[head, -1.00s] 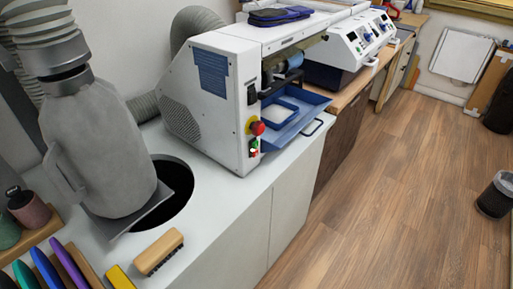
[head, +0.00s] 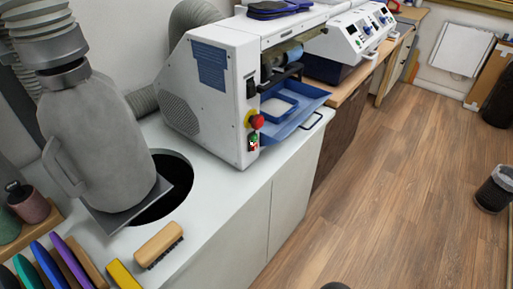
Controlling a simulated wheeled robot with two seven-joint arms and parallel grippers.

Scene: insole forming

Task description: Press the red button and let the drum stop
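The red button (head: 257,121) is a mushroom knob on a yellow base, on the front panel of the white machine (head: 215,95). A green and red switch (head: 252,142) sits below it and a black switch (head: 251,87) above it. The drum (head: 292,54) shows partly in the machine's opening, with a tan face and some blue; the housing hides the rest. Neither gripper shows, and nothing touches the red button. I cannot tell from one picture whether the drum is turning.
A blue tray (head: 294,112) juts out under the drum. A grey jug-shaped thing (head: 98,140) stands by a round hole in the white counter (head: 215,205). A wooden brush (head: 158,245) lies in front. An unclear dark shape (head: 335,286) touches the bottom edge.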

